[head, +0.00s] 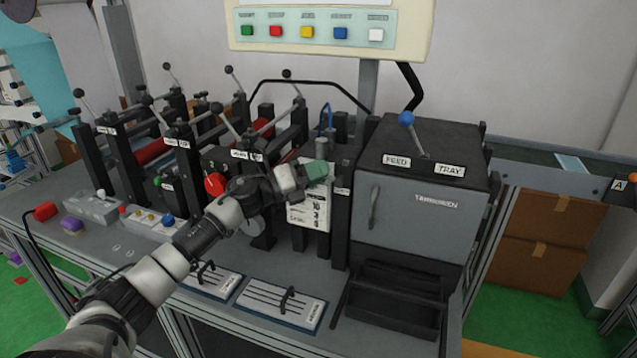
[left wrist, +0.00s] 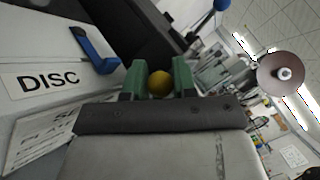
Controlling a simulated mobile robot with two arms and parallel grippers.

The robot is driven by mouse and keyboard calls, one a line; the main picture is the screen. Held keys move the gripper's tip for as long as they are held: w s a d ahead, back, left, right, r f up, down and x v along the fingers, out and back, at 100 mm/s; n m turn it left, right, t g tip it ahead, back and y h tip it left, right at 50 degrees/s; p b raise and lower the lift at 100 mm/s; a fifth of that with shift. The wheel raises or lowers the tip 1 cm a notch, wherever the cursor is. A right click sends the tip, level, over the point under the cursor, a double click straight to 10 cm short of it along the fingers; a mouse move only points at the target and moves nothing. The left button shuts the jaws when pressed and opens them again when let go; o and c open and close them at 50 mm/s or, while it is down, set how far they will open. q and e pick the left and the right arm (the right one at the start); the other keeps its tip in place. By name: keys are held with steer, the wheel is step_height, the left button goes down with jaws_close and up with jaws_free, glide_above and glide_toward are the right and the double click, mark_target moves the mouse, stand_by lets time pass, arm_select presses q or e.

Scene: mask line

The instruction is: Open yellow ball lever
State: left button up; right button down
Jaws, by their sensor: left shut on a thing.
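The yellow ball (left wrist: 160,84) of the lever sits between the two green fingers of my left gripper in the left wrist view. My left gripper (head: 316,171) is shut on it, in front of the machine's middle, beside the dark cabinet. In the head view the fingers and wrist hide the yellow ball. The lever's rod is not clear in either view. My right gripper is in neither view.
A blue ball lever (head: 407,118) stands on the dark cabinet (head: 420,205) at right. A blue handle (left wrist: 95,48) is close to the fingers, near a DISC label (left wrist: 48,82). Several black-ball levers line the machine at left. A button panel (head: 325,32) hangs above.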

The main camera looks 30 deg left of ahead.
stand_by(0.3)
arm_select(q)
steer(key=o, duration=0.9)
